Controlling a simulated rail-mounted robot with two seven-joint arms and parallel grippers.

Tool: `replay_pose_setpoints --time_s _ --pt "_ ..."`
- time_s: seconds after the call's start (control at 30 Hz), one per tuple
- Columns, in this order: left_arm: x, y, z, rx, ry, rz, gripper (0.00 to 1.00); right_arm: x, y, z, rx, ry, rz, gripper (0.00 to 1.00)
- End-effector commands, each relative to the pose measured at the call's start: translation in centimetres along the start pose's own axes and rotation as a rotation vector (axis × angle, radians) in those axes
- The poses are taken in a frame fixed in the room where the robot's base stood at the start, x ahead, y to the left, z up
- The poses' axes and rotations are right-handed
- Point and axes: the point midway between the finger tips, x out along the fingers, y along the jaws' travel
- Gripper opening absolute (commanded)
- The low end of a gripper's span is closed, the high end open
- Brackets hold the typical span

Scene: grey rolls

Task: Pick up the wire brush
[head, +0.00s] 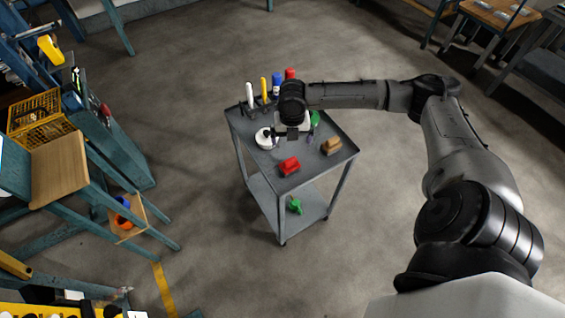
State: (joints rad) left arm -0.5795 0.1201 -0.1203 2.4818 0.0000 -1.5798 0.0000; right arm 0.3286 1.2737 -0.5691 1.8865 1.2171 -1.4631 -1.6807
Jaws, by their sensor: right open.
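A grey two-tier cart (318,172) stands mid-view. My right arm reaches in from the right, and my right gripper (292,134) is over the cart's top, open, with nothing visible between its fingers. I cannot tell for sure which item is the wire brush. A brown block-shaped item (332,146), possibly a brush, lies near the top's right corner, right of the gripper and apart from it. A red item (289,166) lies at the front edge, below the gripper in the picture. My left gripper is out of view.
A round white item (266,138) lies left of the gripper. White, yellow, blue and red markers stand along the cart's back edge, close to my arm. A green item (295,206) lies on the lower shelf. A yellow crate (38,122) is on the left; floor surrounds the cart.

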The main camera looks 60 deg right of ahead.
Motion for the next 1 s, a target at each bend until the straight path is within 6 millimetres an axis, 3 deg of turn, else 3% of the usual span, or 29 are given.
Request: replay_pose_setpoints --time_s 0.1,0.33,0.47,0.8,1.0 --pt "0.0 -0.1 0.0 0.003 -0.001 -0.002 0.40 0.0 0.2 -0.3 -0.206 0.017 0.011 1.00" --pt "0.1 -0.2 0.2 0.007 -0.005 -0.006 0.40 0.1 0.2 -0.3 -0.439 0.011 0.016 1.00" --pt "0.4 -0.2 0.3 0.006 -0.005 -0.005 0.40 1.1 0.3 -0.3 -0.479 0.012 0.016 1.00" --pt "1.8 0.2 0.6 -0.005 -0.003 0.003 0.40 6.7 0.4 -0.5 -0.483 0.012 0.016 1.00" --pt "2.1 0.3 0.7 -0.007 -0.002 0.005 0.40 8.4 0.4 -0.5 -0.482 0.010 0.016 1.00"
